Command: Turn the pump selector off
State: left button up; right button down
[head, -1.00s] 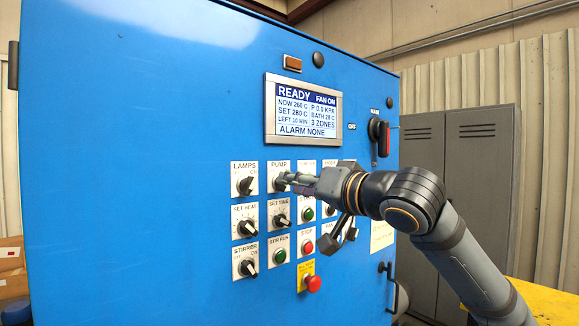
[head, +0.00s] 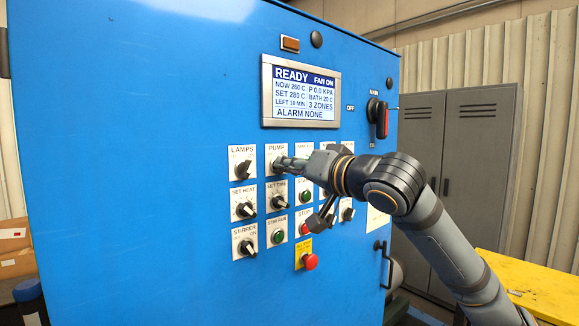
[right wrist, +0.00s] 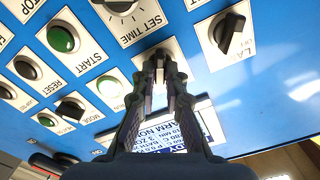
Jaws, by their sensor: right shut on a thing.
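The pump selector is on the white plate labelled PUMP (head: 276,149), in the top row of the blue panel, right of the LAMPS selector (head: 243,169). My right gripper (head: 281,164) reaches it from the right and is shut on its knob. The gripper also shows in the right wrist view (right wrist: 160,68), its two fingers close together over the plate. The fingers hide most of the knob, so I cannot tell which way it points. My left gripper is not in view.
The SET HEAT (head: 244,208) and SET TIME (head: 279,202) dials sit just below. A red mushroom button (head: 310,261) sticks out lower down. The display (head: 301,91) above reads READY, FAN ON, P 0.0 KPA, ALARM NONE. A red-handled main switch (head: 380,118) is at upper right.

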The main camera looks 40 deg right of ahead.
jog(key=n+p, duration=0.1)
jog(key=n, duration=1)
jog(key=shift+a+n, duration=0.15)
jog(key=shift+n, duration=0.15)
dwell(0.5)
jog(key=c, duration=1.4)
grip_release()
jog(key=shift+r, duration=0.1)
